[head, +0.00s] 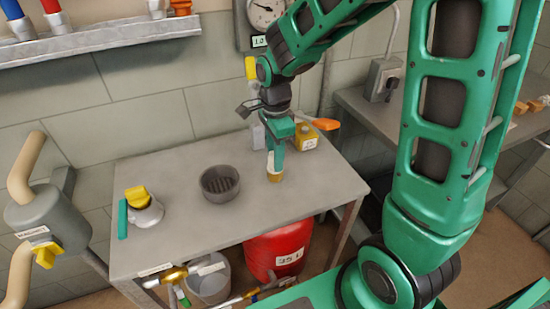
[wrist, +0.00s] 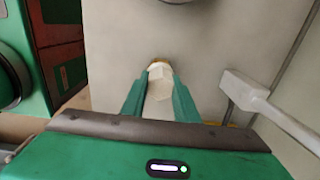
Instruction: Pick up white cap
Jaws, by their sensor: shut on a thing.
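The white cap (wrist: 160,82) is between the two green fingers of my gripper (wrist: 161,95) in the wrist view. It is pale and faceted, and a brass-coloured edge shows just beyond it. In the head view my gripper (head: 275,160) points down over the right part of the grey table and is shut on the cap. A small brass-coloured piece (head: 275,177) shows right below the fingers, at the table top. The fingers hide much of the cap in the head view. I cannot tell whether the cap is clear of the brass piece.
On the table (head: 180,240) stand a dark round bowl (head: 220,184), a grey fitting with a yellow handle (head: 143,207) and a yellow box (head: 306,137) behind my gripper. A red drum (head: 278,250) and a bucket (head: 208,283) are below. The table's front right is clear.

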